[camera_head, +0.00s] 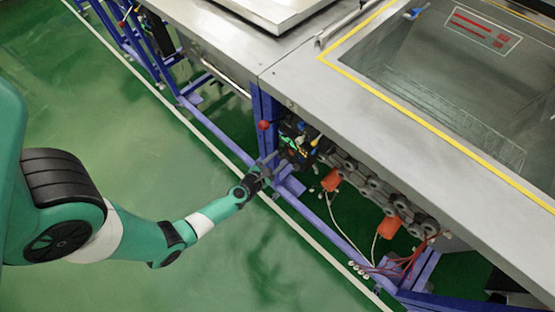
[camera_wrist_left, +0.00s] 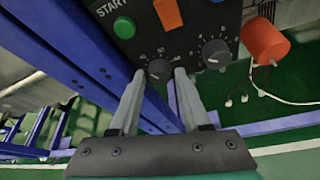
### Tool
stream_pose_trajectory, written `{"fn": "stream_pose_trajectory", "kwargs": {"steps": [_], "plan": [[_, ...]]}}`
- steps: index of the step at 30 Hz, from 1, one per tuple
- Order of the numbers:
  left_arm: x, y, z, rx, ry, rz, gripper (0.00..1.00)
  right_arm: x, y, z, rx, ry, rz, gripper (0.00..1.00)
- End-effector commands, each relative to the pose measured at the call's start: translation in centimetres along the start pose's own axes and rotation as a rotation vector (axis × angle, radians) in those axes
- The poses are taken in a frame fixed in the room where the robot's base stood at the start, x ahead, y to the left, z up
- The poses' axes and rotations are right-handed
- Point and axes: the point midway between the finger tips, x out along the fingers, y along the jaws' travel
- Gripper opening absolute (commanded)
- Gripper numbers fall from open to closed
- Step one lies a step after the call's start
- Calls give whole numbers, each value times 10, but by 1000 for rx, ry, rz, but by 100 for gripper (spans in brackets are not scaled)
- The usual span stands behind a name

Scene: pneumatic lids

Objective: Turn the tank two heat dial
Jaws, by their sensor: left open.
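My left gripper (camera_head: 266,167) reaches in from the left to a dark control panel (camera_head: 294,146) under the edge of the metal bench. In the left wrist view the gripper (camera_wrist_left: 160,76) is open, with its two fingertips on either side of a dark grey dial (camera_wrist_left: 159,69) with a numbered scale. I cannot tell whether the fingertips touch it. A second dark dial (camera_wrist_left: 215,53) sits to the right, clear of the fingers. No tank label is readable, so I cannot tell which dial is tank two's. My right gripper is not in view.
Blue frame bars (camera_wrist_left: 110,50) run close to the left finger. An orange float (camera_wrist_left: 264,41) with white cable hangs to the right.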

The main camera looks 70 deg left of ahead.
Motion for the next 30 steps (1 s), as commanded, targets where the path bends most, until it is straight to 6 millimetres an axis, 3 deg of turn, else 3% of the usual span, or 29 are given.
{"fn": "stream_pose_trajectory", "kwargs": {"steps": [1,9,20,30], "plan": [[0,0,0,0,0,0,45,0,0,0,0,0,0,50],[0,0,0,0,0,0,0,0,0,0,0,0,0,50],[0,-1,0,21,0,7,0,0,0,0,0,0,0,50],[0,-3,0,182,-2,72,0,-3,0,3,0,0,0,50]]}}
